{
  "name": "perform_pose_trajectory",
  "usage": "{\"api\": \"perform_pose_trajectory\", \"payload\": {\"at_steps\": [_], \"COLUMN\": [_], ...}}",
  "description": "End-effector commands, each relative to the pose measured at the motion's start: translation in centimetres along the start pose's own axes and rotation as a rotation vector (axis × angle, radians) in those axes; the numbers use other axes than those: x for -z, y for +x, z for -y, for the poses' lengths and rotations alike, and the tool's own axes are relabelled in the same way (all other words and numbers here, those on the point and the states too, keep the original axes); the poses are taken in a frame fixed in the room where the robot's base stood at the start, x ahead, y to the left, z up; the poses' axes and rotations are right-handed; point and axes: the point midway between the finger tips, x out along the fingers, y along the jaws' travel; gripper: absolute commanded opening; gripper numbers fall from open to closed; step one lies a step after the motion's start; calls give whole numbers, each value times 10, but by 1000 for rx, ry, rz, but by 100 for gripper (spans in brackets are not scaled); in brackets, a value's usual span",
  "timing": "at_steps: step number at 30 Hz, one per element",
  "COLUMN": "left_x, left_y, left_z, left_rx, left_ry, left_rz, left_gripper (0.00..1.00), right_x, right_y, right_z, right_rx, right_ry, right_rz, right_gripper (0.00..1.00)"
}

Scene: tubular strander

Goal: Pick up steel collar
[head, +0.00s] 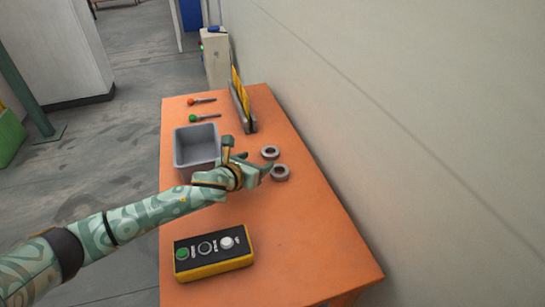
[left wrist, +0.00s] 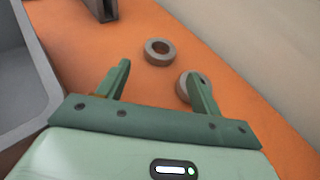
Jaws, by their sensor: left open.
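Two grey steel collars lie flat on the orange table. The farther collar (head: 270,152) and the nearer collar (head: 280,172) are close together, right of my left gripper (head: 254,162) in the head view. In the left wrist view, the left gripper (left wrist: 160,72) is open with nothing between its fingers. One collar (left wrist: 159,52) shows whole, ahead of the gap between the fingers. The other collar (left wrist: 184,87) is partly hidden behind the right-hand finger; whether they touch cannot be told. My right gripper is not in view.
On the orange table (head: 300,235), a grey bin (head: 196,146) stands left of the gripper. A yellow-black button box (head: 213,252) is at the near end. Two screwdrivers (head: 205,118) and a grey rack (head: 242,108) are farther back. A wall (head: 400,110) borders the right side.

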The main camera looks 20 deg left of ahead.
Motion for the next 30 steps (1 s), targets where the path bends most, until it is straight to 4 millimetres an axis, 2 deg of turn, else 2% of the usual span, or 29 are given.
{"api": "perform_pose_trajectory", "payload": {"at_steps": [2, 7, 15, 18, 25, 27, 30], "left_x": [4, 1, 2, 0, -1, 0, 0], "left_y": [16, 28, 71, 78, 78, 78, 78], "left_z": [0, 0, -4, -4, -4, -4, -4], "left_rx": [0, 0, 0, 0, -1, -1, -2], "left_ry": [-4, -3, -4, -3, 0, 1, 1], "left_rz": [-2, -1, -4, -4, -6, -7, -8], "left_gripper": [66, 66, 66, 66, 66, 45, 20], "right_x": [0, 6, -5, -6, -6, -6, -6], "right_y": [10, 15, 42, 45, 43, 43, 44], "right_z": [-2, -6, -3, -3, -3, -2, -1], "right_rx": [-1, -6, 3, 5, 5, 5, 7], "right_ry": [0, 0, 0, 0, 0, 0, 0], "right_rz": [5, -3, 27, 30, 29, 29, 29], "right_gripper": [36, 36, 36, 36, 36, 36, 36]}}
